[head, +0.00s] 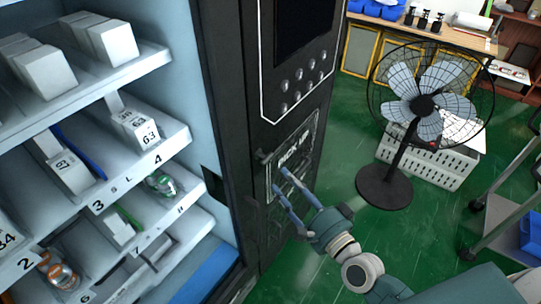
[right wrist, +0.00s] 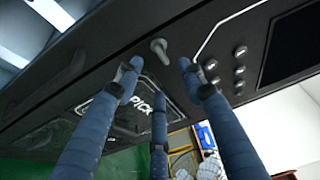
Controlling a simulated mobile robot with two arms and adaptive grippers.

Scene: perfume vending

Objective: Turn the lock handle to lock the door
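The lock handle (right wrist: 160,48) is a small grey knob-like lever on the dark front panel in the right wrist view. In the head view it is small and dark (head: 263,155), left of the PICK UP flap's lettering. My right gripper (head: 279,180) is in front of the panel, close to the flap. Its three blue fingers are spread in the right wrist view (right wrist: 160,72), with the handle showing beyond and between the two outer fingertips. Nothing is held, and contact with the handle is not visible. My left gripper is not in view.
Shelves (head: 150,145) with white boxes and small items fill the left. Round buttons (head: 298,75) sit above the PICK UP flap (head: 296,152). A standing fan (head: 424,105), a white crate (head: 440,165) and a cart (head: 505,205) stand to the right on green floor.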

